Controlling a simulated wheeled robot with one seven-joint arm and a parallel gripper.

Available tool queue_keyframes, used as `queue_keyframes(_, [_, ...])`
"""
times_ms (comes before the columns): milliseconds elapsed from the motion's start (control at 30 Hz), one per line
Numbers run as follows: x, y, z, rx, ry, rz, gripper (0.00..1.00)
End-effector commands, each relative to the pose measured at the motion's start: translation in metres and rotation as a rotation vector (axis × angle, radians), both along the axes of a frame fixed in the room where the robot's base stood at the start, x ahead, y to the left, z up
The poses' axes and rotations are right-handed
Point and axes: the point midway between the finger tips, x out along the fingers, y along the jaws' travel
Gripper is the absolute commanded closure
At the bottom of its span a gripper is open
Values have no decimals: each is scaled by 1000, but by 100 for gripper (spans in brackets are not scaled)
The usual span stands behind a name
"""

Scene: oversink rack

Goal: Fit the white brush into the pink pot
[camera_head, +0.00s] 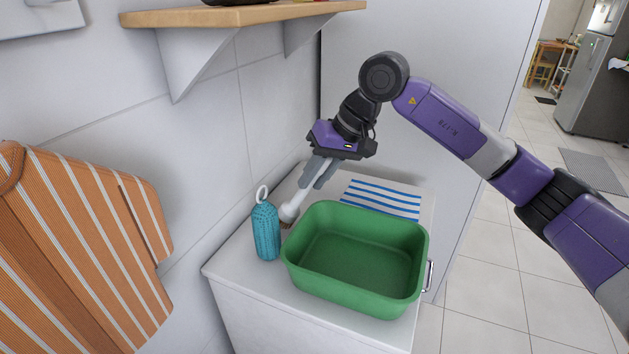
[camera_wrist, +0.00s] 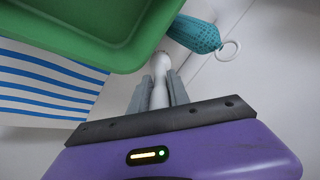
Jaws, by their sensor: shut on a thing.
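My gripper (camera_head: 314,183) is shut on the white brush (camera_head: 298,201), above the back of the white counter. The brush hangs tilted, its head down and to the left, between the teal bottle and the green basin. Whether its head touches the counter I cannot tell. In the wrist view the white brush (camera_wrist: 160,93) lies between the two grey fingers of my gripper (camera_wrist: 159,92), its far end close to the basin's edge. I see no pink pot in either view.
A green basin (camera_head: 355,289) fills the counter's front. A teal bottle (camera_head: 265,232) with a white loop stands left of the brush. A blue-striped cloth (camera_head: 381,200) lies behind the basin. A wooden shelf (camera_head: 240,15) is on the wall above; an orange striped cloth (camera_head: 75,240) hangs left.

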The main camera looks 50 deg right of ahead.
Motion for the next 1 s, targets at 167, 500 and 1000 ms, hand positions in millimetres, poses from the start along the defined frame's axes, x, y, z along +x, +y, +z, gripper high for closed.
queue_keyframes(167, [0, 0, -9, -1, -1, 1, 100])
queue_keyframes(500, [0, 0, -13, -2, -1, 0, 100])
queue_keyframes(1000, [0, 0, -9, 0, 0, 1, 56])
